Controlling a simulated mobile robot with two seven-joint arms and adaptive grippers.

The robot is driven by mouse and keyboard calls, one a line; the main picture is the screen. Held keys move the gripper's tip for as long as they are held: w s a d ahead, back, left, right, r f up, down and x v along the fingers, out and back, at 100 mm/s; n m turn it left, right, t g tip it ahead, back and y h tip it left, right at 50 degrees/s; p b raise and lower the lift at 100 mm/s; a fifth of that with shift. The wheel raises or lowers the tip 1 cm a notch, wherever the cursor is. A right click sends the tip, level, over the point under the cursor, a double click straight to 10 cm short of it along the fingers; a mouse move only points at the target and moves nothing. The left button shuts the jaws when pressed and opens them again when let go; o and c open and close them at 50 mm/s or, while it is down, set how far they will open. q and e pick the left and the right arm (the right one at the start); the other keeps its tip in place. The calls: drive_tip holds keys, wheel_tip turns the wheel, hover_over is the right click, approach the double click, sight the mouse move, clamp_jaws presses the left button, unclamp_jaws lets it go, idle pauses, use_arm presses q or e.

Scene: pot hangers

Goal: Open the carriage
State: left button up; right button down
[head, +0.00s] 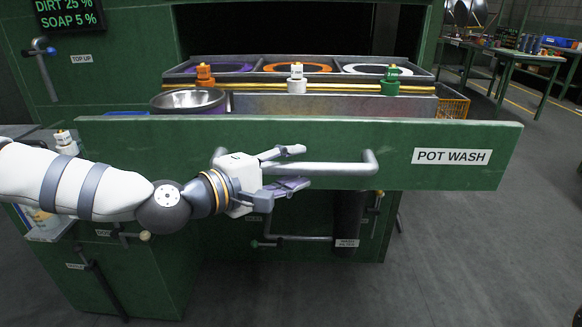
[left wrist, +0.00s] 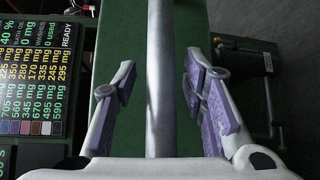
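The carriage has a wide green front panel (head: 455,130) labelled POT WASH. The panel stands out from the green machine, with a metal tray section showing behind it. A grey bar handle (head: 340,169) is fixed across the panel's middle. My left gripper (head: 299,168) is at the handle's left part, one finger above the bar and one below. In the left wrist view the handle (left wrist: 160,85) runs between the two purple-padded fingers, with gaps on both sides. That gripper is open. My right gripper is in neither view.
Behind the panel are a steel bowl (head: 188,101), coloured rings and orange, white and green fittings. A lower pipe handle (head: 300,238) is under the panel. Workbenches (head: 510,55) stand at the back right. The floor (head: 480,255) at right is clear.

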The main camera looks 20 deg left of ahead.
use_arm(q)
drive_tip(key=v, duration=1.2)
drive_tip(key=shift+f, duration=0.1)
drive_tip(key=s+d+f+m+g+y+p, duration=0.1)
drive_tip(key=s+d+f+m+g, duration=0.15)
drive_tip(key=s+f+g, duration=0.55)
drive_tip(key=s+d+f+m+g+y+p, duration=0.15)
drive_tip(key=s+d+f, duration=0.25)
drive_tip(key=f, duration=0.9)
drive_tip(key=s+a+f+m+g+y, duration=0.2)
drive_tip(key=s+a+f+m+g, duration=0.1)
drive_tip(key=s, duration=0.9)
drive_tip(key=s+a+f+m+g+y, duration=0.3)
drive_tip(key=s+f+m, duration=0.3)
drive_tip(key=s, duration=0.6)
wheel_tip(320, 180, down, 3)
drive_tip(key=shift+s+a+r+g+y+p, duration=0.15)
drive_tip(key=shift+s+a+g+y+p, duration=0.2)
drive_tip(key=shift+a+g, duration=0.25)
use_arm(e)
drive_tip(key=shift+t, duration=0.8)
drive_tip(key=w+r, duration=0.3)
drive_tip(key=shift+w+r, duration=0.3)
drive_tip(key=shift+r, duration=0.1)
